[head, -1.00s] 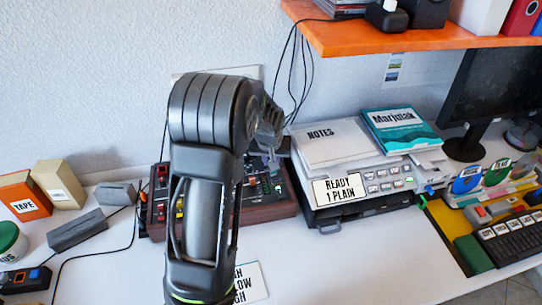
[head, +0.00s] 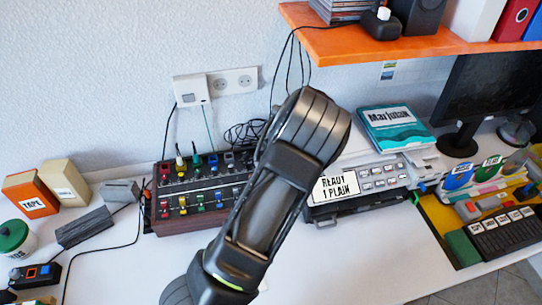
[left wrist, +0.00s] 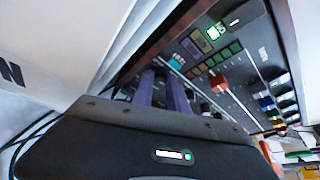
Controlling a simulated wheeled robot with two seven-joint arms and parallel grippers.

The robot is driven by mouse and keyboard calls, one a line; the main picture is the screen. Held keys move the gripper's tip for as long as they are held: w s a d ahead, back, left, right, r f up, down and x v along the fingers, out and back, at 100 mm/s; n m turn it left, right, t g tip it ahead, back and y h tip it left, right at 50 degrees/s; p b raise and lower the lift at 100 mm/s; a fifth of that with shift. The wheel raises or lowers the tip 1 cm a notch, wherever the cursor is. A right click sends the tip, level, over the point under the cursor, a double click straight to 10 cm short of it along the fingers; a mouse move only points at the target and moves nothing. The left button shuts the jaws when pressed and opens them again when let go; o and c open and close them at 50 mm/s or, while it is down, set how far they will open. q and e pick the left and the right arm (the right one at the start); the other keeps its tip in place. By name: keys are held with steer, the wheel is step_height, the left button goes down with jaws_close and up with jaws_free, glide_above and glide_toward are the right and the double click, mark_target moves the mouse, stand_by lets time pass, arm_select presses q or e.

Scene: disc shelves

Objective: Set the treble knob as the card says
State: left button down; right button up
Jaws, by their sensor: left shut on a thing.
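The mixer (head: 165,222), a dark panel with wooden sides and rows of coloured knobs, stands against the wall; its right end is hidden behind my left arm. In the left wrist view its panel (left wrist: 235,105) fills the right side, with a red slider cap and small coloured buttons. My left gripper (left wrist: 165,78) has its two purple fingers reaching down to the panel, shut on what seems to be a knob, mostly hidden between the fingertips. I cannot read which knob it is. In the head view this gripper is hidden behind the arm. The card is hidden too.
An orange shelf (head: 400,45) overhangs the back. Boxes and cables lie at the left.

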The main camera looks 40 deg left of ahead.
arm_select(q)
steer(key=shift+d+f+n+g, duration=0.1)
steer(key=shift+n+g, duration=0.2)
steer(key=shift+n, duration=0.2)
steer(key=c, duration=1.6)
jaws_free()
steer(key=shift+b+v, duration=0.4)
steer(key=shift+v, duration=3.55)
steer(key=shift+s, duration=0.1)
